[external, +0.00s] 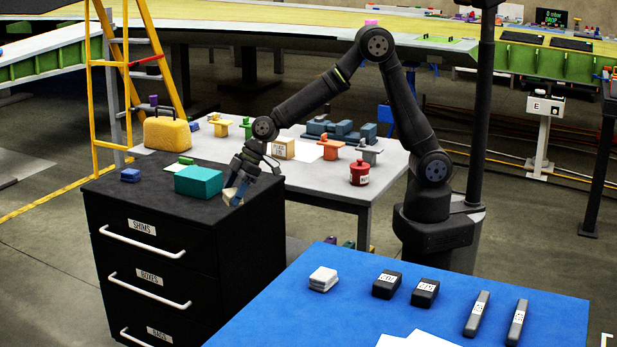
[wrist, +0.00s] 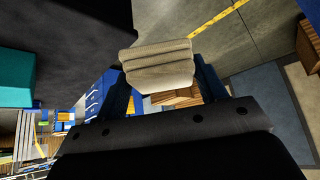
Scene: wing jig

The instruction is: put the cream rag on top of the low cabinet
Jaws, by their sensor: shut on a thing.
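The cream rag (wrist: 157,62) is a folded, ribbed bundle between my gripper's fingers in the wrist view. In the external view the rag (external: 232,197) shows at my gripper's tips, partly hidden by the fingers. My gripper (external: 241,193) is shut on it, at the right edge of the low cabinet's top. The low black cabinet (external: 150,203) has labelled drawers with white handles. The rag is at or just above the cabinet top; I cannot tell whether it touches.
A teal box (external: 198,181) stands on the cabinet just left of my gripper, with a blue block (external: 130,175) and a green item (external: 186,160) nearby. The cabinet's front middle is clear. A white table (external: 395,165) with parts stands behind, a blue table (external: 440,300) in front.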

